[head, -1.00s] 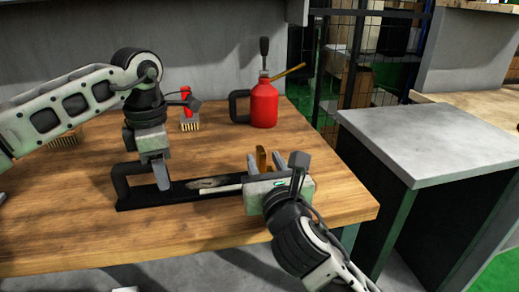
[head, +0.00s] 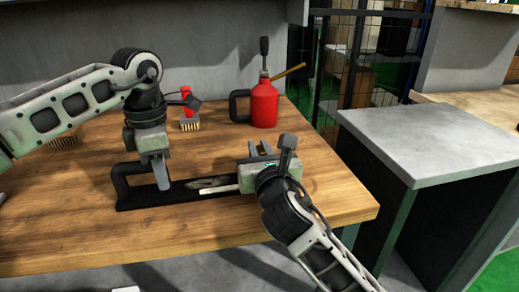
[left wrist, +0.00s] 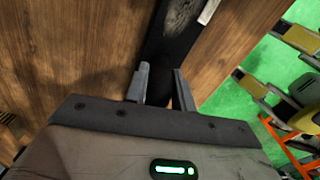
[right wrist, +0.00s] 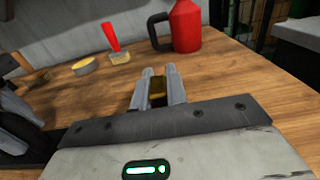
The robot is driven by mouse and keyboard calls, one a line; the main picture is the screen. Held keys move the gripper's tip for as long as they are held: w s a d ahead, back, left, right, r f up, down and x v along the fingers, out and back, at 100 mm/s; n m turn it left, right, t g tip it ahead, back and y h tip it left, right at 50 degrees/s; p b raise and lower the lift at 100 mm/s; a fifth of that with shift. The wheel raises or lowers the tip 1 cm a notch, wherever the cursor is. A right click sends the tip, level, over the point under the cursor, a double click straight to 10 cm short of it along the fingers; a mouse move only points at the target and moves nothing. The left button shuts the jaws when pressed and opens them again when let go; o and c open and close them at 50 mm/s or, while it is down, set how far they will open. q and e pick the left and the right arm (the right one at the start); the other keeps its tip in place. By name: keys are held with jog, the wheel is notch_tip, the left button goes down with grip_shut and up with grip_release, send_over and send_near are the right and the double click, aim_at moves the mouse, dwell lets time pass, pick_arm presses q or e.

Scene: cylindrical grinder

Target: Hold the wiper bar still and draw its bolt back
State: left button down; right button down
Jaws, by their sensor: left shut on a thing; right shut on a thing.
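The wiper bar (head: 140,198) is a long black bar with an upright looped handle at its left end, lying on the wooden table; it also shows in the left wrist view (left wrist: 176,38). My left gripper (head: 163,183) points down and is shut on the bar just right of the handle. A pale rod (head: 218,190) lies along the bar's right part. My right gripper (head: 259,148) is at the bar's right end, shut on a brass-coloured piece, seemingly the bolt's knob (right wrist: 157,92), between its fingers in the right wrist view. The gripper hides the bar's right end.
A red oil can (head: 264,105) stands at the back of the table (head: 90,230). A red-handled brush (head: 188,115) stands behind the bar, and another brush (head: 64,140) is at the left. A grey-topped cabinet (head: 430,140) stands at the right.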

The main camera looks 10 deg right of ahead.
jog(key=shift+a, duration=2.8)
pick_arm(q)
jog(key=shift+d, duration=0.1)
pick_arm(e)
jog(key=c, duration=1.4)
grip_release()
jog(key=shift+d, duration=0.1)
jog(key=shift+s, duration=0.25)
jog(key=s, duration=1.1)
jog(key=shift+s, duration=0.3)
